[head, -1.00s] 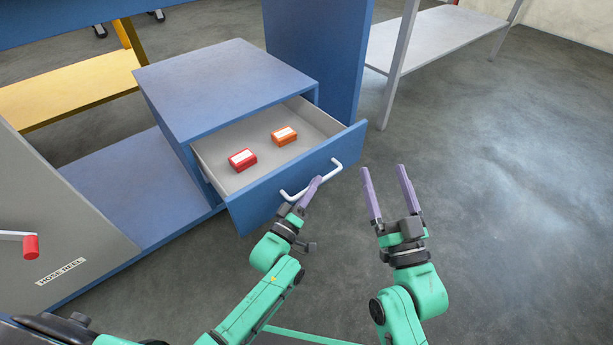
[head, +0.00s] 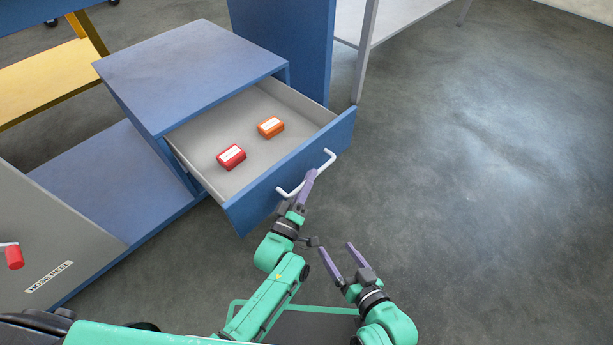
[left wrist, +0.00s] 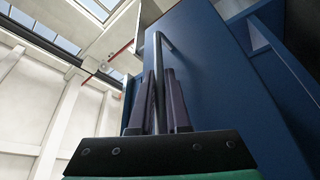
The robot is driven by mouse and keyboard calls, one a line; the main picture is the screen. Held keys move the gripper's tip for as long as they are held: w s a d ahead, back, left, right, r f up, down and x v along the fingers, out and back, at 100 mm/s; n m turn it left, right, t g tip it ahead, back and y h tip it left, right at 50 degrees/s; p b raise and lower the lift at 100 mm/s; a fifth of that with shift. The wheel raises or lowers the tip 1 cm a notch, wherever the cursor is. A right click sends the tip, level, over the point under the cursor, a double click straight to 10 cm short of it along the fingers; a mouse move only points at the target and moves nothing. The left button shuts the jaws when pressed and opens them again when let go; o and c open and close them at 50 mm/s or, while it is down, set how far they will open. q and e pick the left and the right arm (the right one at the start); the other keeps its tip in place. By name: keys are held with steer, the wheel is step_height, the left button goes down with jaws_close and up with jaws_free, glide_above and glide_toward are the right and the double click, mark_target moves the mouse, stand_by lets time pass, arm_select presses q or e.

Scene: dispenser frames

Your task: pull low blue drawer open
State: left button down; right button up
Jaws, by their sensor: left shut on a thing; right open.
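The low blue drawer (head: 290,178) stands well out of its blue cabinet (head: 195,70). Its grey inside holds a red box (head: 231,157) and an orange box (head: 271,127). A white bar handle (head: 322,168) runs across its front. My left gripper (head: 308,182) is shut on the handle; in the left wrist view its purple fingers (left wrist: 163,105) stand on both sides of the bar (left wrist: 158,75), against the blue drawer front (left wrist: 205,85). My right gripper (head: 343,262) is open and empty, lower and to the right, apart from the drawer.
A grey panel marked HOSE REEL (head: 60,235) with a red-handled lever (head: 14,257) stands at the left. A blue low shelf (head: 110,175) lies beside the cabinet. A grey table leg (head: 365,55) stands behind. The floor (head: 480,180) to the right is clear.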

arm_select(q)
steer(key=shift+f, duration=0.15)
steer(key=c, duration=0.9)
jaws_free()
steer(key=p+v, duration=0.3)
steer(key=v, duration=1.1)
steer(key=shift+s+a, duration=0.15)
steer(key=shift+s, duration=0.15)
arm_select(e)
step_height(320, 180, up, 4)
steer(key=shift+w+f+n+g, duration=0.1)
steer(key=shift+n+g, duration=0.2)
steer(key=shift+g, duration=0.1)
